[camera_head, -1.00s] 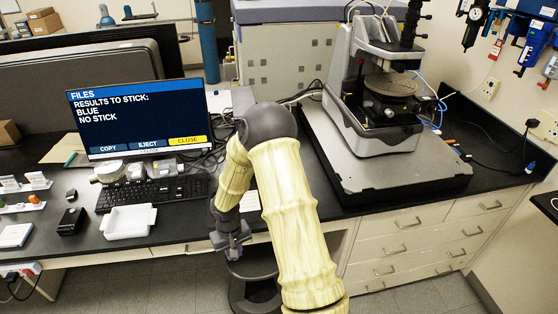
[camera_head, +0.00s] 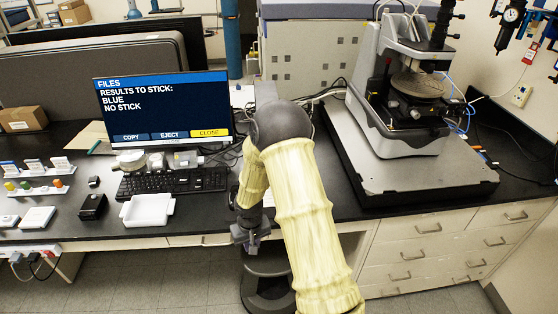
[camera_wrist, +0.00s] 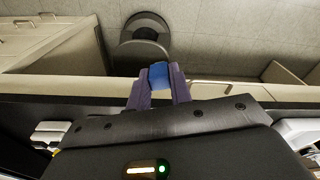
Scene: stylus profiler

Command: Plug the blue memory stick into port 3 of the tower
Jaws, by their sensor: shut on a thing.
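My gripper (camera_wrist: 158,84) is shut on the blue memory stick (camera_wrist: 158,74), which shows between the fingertips in the wrist view. In the head view my gripper (camera_head: 250,238) hangs at the front edge of the bench, over the floor and near a dark stool. The stick cannot be made out in the head view. The monitor (camera_head: 165,105) reads "RESULTS TO STICK: BLUE" and "NO STICK", with COPY, EJECT and CLOSE buttons. I cannot pick out the tower or its port 3 for certain in either view.
A black keyboard (camera_head: 172,182) lies before the monitor. A white tray (camera_head: 148,210), a small black box (camera_head: 93,206) and racks with coloured caps (camera_head: 40,188) stand at left. The stylus profiler (camera_head: 410,100) stands on a slab at right. A stool (camera_head: 268,285) is below the bench edge.

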